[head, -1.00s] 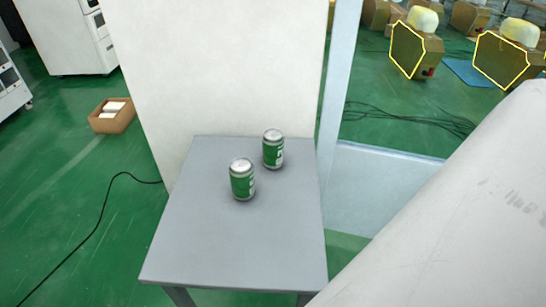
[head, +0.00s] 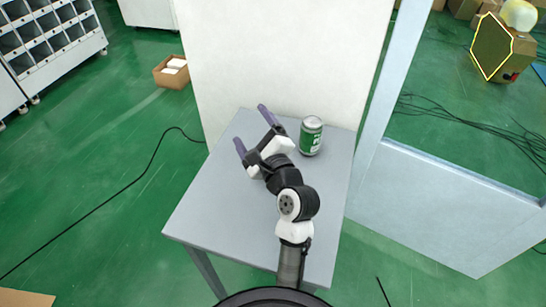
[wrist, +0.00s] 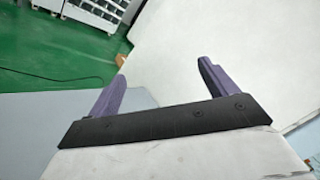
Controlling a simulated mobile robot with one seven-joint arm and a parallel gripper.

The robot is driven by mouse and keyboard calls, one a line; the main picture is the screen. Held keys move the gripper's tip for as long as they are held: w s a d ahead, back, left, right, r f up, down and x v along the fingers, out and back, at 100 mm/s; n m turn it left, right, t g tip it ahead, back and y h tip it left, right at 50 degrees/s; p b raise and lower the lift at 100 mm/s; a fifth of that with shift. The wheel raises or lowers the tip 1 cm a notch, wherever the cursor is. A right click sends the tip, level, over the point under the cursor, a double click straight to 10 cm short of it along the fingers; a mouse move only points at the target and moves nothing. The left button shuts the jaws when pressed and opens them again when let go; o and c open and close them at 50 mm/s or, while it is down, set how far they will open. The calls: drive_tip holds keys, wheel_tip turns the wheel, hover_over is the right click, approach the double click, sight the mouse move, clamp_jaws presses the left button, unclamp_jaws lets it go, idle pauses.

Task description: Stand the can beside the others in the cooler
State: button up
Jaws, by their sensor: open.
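One green and white can with a silver top (head: 311,135) stands upright on the grey table, near its back edge, in the head view. A second can is not visible now; my arm covers the part of the table left of the first can. My gripper (head: 252,127) is open, with its purple fingers apart over the table's back left part, left of the visible can. In the wrist view my gripper (wrist: 163,83) shows no can between its fingers. I cannot make out a cooler holding cans.
The grey table (head: 215,205) has bare room at its left and front. A tall white panel (head: 285,55) stands behind it. A pale upright post (head: 383,100) and low wall (head: 450,205) lie right. A cardboard box (head: 171,72) and black cable (head: 110,205) are on the green floor.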

drive_tip(key=s+d+f+m+g+h, duration=0.25)
drive_tip(key=s+d+f+m, duration=0.35)
drive_tip(key=d+f+m, duration=0.4)
drive_tip(key=shift+y, duration=0.45)
drive_tip(key=p+x, duration=0.1)
drive_tip(key=x, duration=0.2)
drive_tip(key=p+x, duration=0.1)
drive_tip(key=x, duration=0.3)
drive_tip(key=shift+w+f, duration=0.15)
drive_tip(key=shift+f, duration=0.15)
drive_tip(key=x, duration=0.1)
drive_tip(key=p+x, duration=0.1)
drive_tip(key=x, duration=0.2)
drive_tip(key=shift+w+a+r+p, duration=0.2)
drive_tip(key=shift+w+a+p, duration=0.1)
drive_tip(key=shift+a, duration=0.15)
drive_tip(key=shift+w+a+f, duration=0.2)
drive_tip(key=shift+w, duration=0.1)
drive_tip(key=c, duration=1.2)
drive_tip(key=shift+r, duration=0.1)
drive_tip(key=shift+c, duration=1.2)
